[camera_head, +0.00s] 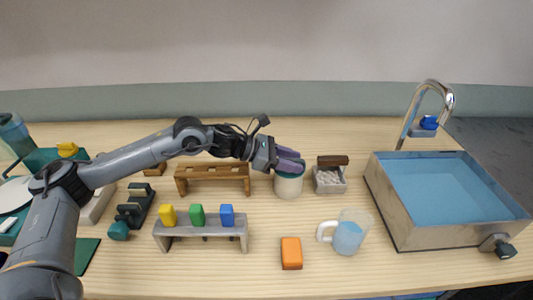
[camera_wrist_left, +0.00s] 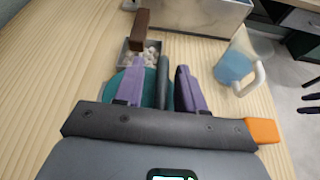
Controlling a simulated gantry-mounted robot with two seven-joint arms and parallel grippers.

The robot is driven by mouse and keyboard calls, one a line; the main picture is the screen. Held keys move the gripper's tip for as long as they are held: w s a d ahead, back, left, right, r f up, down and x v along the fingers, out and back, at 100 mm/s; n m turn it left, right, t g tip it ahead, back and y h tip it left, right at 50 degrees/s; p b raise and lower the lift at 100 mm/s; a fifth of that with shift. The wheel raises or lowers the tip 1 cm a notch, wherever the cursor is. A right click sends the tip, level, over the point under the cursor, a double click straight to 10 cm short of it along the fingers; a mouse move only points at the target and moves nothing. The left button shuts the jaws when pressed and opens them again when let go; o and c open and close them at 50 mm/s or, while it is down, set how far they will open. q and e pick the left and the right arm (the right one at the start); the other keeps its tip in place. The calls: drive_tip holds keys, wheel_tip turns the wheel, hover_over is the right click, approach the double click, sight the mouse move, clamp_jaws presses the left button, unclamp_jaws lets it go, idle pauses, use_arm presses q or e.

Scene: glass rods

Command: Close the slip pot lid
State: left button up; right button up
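The slip pot (camera_head: 289,186) is a pale cylinder with teal at its top, standing right of the table's middle. My left gripper (camera_head: 290,161) is directly above it, with purple fingers covering much of the top. In the left wrist view the fingers (camera_wrist_left: 160,85) are apart, over a round teal surface (camera_wrist_left: 152,96) that appears to be the pot's top. A dark upright bar (camera_wrist_left: 163,82) shows between the fingers, nearer the right one; I cannot tell whether it belongs to the lid. How far the lid stands open is hidden. My right gripper is not in view.
A small box of pale lumps (camera_head: 329,180) with a brown block stands close right of the pot. A wooden rack (camera_head: 213,174) is close left. A glass mug (camera_head: 348,234), an orange block (camera_head: 291,253) and a grey rack (camera_head: 201,230) stand in front. A basin (camera_head: 441,234) is at right.

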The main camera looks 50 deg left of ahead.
use_arm(q)
drive_tip(key=b+v, duration=0.1)
drive_tip(key=v, duration=0.8)
drive_tip(key=shift+s+r, duration=0.1)
drive_tip(key=shift+r, duration=0.05)
idle(0.5)
